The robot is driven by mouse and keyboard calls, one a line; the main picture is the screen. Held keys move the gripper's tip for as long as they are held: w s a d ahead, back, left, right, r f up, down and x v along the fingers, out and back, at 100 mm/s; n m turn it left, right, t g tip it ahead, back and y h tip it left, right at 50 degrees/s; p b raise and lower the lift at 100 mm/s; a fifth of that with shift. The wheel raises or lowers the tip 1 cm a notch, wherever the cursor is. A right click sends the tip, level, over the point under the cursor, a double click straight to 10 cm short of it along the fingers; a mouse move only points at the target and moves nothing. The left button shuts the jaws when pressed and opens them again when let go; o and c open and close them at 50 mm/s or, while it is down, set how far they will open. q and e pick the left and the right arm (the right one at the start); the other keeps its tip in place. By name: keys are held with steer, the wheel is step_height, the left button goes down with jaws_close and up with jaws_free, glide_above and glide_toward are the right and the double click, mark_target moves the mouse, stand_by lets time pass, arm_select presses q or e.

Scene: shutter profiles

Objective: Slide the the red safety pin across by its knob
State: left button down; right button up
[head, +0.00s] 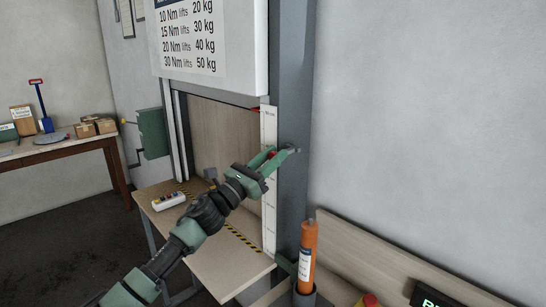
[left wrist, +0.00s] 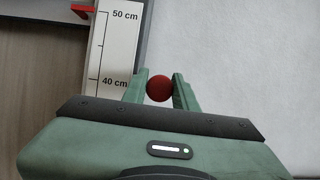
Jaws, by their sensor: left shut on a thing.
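The red safety pin shows as a round red knob (left wrist: 159,89) between my left fingers in the left wrist view. Its rod is hidden there. In the head view a little of the red knob (head: 271,154) shows at my left gripper (head: 272,161), beside the grey post. My green left gripper is shut on the knob; its fingers also show in the left wrist view (left wrist: 160,79), one on each side of it. A small grey metal piece (head: 292,150) sticks out on the post just beyond the fingertips. My right gripper is not in view.
A white height scale (head: 269,205) runs up beside the grey post (head: 294,90), with a red pointer (head: 257,108) near its top. An orange cylinder (head: 308,250) stands at the post's lower right.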

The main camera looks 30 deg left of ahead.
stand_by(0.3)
arm_select(q)
steer(key=a+b, duration=0.1)
steer(key=w+a+b, duration=0.1)
steer(key=a, duration=0.1)
steer(key=shift+a+f+b, duration=0.1)
steer(key=shift+a+b, duration=0.1)
steer(key=shift+b, duration=0.2)
steer(key=shift+w+a, duration=0.2)
steer(key=shift+a, duration=0.15)
steer(key=shift+r, duration=0.25)
steer(key=c, duration=1.4)
jaws_free()
steer(key=shift+o, duration=1.4)
steer(key=shift+a+f, duration=0.15)
